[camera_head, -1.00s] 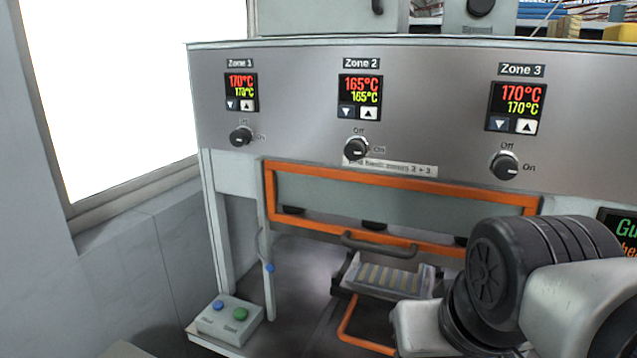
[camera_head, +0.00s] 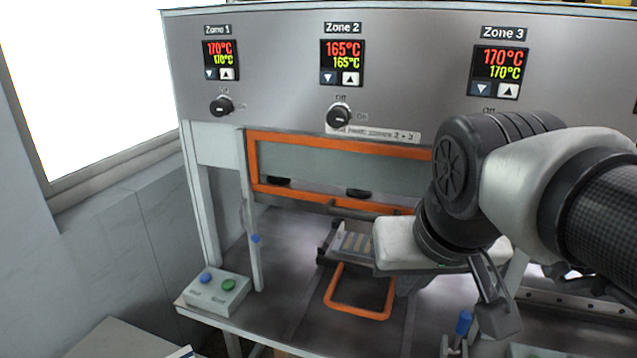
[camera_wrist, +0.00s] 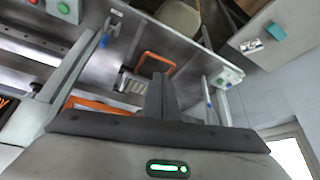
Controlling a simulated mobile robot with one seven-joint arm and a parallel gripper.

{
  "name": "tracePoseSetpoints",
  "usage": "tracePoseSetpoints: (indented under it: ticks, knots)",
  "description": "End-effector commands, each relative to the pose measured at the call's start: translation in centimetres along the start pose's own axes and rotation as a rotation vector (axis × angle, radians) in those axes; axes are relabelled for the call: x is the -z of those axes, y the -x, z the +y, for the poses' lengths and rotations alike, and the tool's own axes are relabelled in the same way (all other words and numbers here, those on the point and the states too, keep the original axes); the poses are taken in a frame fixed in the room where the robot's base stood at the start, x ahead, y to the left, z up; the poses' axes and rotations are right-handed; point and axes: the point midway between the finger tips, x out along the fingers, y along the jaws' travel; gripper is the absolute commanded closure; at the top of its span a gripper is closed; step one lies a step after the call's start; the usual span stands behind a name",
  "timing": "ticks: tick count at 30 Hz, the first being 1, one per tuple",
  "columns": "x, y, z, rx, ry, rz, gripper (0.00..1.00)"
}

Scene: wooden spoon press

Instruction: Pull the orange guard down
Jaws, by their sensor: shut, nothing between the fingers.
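The orange guard (camera_head: 290,194) is an orange-rimmed panel under the press's control panel in the head view. It is raised, with open space below it. An orange strip of the guard (camera_wrist: 98,105) shows in the wrist view. My gripper (camera_head: 405,289) is in front of the press, to the right of the tray and below the guard's lower edge, apart from the handle. Its fingers (camera_wrist: 158,78) are together and empty in the wrist view.
A slotted tray (camera_head: 352,242) with an orange loop handle (camera_head: 361,312) sits under the guard. A box (camera_head: 215,291) with blue and green buttons stands at the bench's left. Zone knobs (camera_head: 339,117) line the panel above. A post (camera_head: 252,230) flanks the opening.

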Motion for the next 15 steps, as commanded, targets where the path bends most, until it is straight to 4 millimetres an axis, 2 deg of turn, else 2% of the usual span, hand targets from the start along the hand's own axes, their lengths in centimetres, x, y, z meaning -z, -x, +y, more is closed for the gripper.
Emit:
tracePoseSetpoints:
  ticks: [1,6,9,12,15]
  knots:
    - [2.5,-0.2,0.0,-0.016,-0.020,0.001,1.00]
    - [11.9,0.2,-0.1,-0.091,-0.140,0.025,1.00]
    - [16.5,0.0,-0.4,-0.131,-0.209,0.048,1.00]
    - [19.7,-0.1,-0.6,-0.160,-0.262,0.070,1.00]
    - [21.3,-0.2,-0.7,-0.175,-0.294,0.084,1.00]
